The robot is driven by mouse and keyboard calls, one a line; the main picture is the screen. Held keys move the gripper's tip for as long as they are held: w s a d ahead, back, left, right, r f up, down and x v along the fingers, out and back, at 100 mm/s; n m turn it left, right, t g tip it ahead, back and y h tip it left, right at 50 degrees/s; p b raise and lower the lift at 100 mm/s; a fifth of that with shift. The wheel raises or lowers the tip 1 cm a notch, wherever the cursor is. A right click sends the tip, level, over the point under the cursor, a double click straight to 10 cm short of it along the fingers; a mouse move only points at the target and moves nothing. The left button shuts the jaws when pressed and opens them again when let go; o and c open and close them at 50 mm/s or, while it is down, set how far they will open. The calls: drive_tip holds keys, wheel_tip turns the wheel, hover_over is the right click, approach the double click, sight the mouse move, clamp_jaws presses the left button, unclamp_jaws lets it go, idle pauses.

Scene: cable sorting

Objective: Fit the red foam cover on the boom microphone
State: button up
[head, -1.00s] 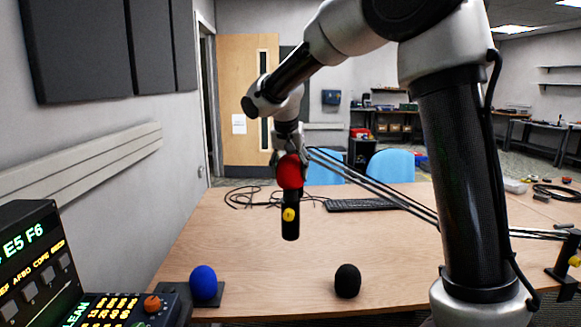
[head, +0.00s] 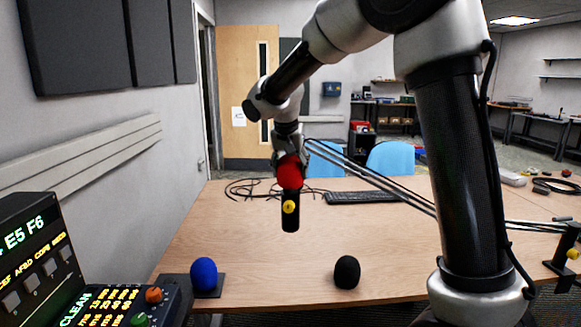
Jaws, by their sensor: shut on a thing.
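The red foam cover (head: 289,172) is a round ball in my gripper (head: 289,157), which is shut on it from above. The boom microphone (head: 290,222) is a black upright cylinder with a yellow round mark, above the table. The cover is directly over the microphone's upper end and hides it. They look in contact, but I cannot tell how far the cover is around the top. The boom arm (head: 385,183) runs from the right toward the microphone; its joint there is partly hidden by the cover and gripper.
A blue foam cover (head: 204,274) and a black one (head: 347,272) are near the table's front edge. A control console (head: 110,302) is at lower left. A keyboard (head: 362,198) and loose cables (head: 252,189) lie at the back. The middle of the table (head: 240,245) is clear.

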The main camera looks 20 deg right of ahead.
drive_tip(key=shift+f, duration=0.4)
drive_tip(key=shift+f, duration=0.35)
idle(0.3)
drive_tip(key=o, duration=1.1)
drive_tip(key=shift+r, duration=3.45)
